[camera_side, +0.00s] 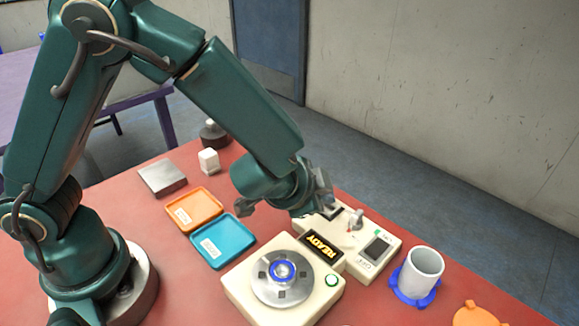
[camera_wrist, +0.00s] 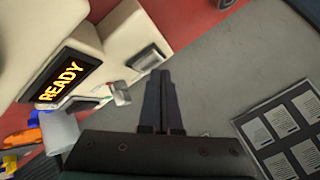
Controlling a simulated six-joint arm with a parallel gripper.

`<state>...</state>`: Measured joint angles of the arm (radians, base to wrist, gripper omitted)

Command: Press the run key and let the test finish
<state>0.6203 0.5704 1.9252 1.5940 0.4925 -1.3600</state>
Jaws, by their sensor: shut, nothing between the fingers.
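A cream tester (camera_side: 235,290) stands at the front of the red table, with a round metal plate (camera_side: 268,293) holding a blue-ringed part (camera_side: 282,270). A round green-ringed button (camera_side: 332,280), perhaps the run key, is at its right corner. A display (camera_side: 320,247) reads READY in yellow; it also shows in the wrist view (camera_wrist: 68,82). A cream unit (camera_side: 365,262) with a dark screen (camera_side: 377,248) adjoins it behind. My gripper (camera_side: 328,200) is over or beside this unit's far end, apart from the button. In the wrist view its fingers (camera_wrist: 160,90) are together and empty.
A blue tray (camera_side: 248,239) and an orange tray (camera_side: 218,206) lie left of the tester. A white cup (camera_side: 424,263) in a blue holder and an orange piece (camera_side: 475,316) stand at the right. A grey block (camera_side: 162,177) lies further back. A sheet with white labels (camera_wrist: 285,130) shows in the wrist view.

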